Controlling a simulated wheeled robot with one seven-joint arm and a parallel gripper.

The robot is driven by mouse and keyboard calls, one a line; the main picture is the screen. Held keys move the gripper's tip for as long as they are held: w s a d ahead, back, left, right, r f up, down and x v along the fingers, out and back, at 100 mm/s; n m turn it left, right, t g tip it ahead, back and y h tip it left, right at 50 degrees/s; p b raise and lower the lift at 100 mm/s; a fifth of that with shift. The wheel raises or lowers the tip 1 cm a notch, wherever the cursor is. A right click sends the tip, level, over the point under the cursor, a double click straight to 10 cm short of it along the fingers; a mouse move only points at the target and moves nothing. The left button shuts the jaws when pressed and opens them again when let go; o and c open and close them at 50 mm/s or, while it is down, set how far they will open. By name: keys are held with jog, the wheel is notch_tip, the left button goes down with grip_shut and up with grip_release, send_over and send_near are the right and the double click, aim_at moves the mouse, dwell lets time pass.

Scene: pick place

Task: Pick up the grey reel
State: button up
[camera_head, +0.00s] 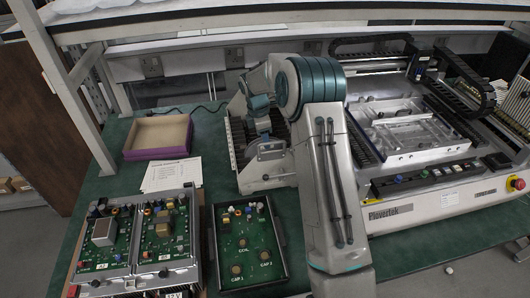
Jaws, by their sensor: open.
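I cannot make out a grey reel for certain in the head view; my arm covers part of the bench and machine. My arm rises from the bottom right of centre and bends over to the left. Its end, my gripper (264,130), is small and partly lost against the grey metal rack (253,178) on the machine's left side. It is open, and I see nothing held in it. Whether it touches the rack is not clear.
A purple-edged tray (158,153) and white papers (172,175) lie on the green bench at left. Two circuit-board units (137,240) and a black-framed board (246,243) are in front. The white Plovertek machine (425,207) fills the right. A shelf (270,25) overhangs the back.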

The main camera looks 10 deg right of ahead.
jog(key=shift+d+f, duration=0.1)
jog(key=shift+f, duration=0.8)
grip_shut()
jog(key=shift+r, duration=0.1)
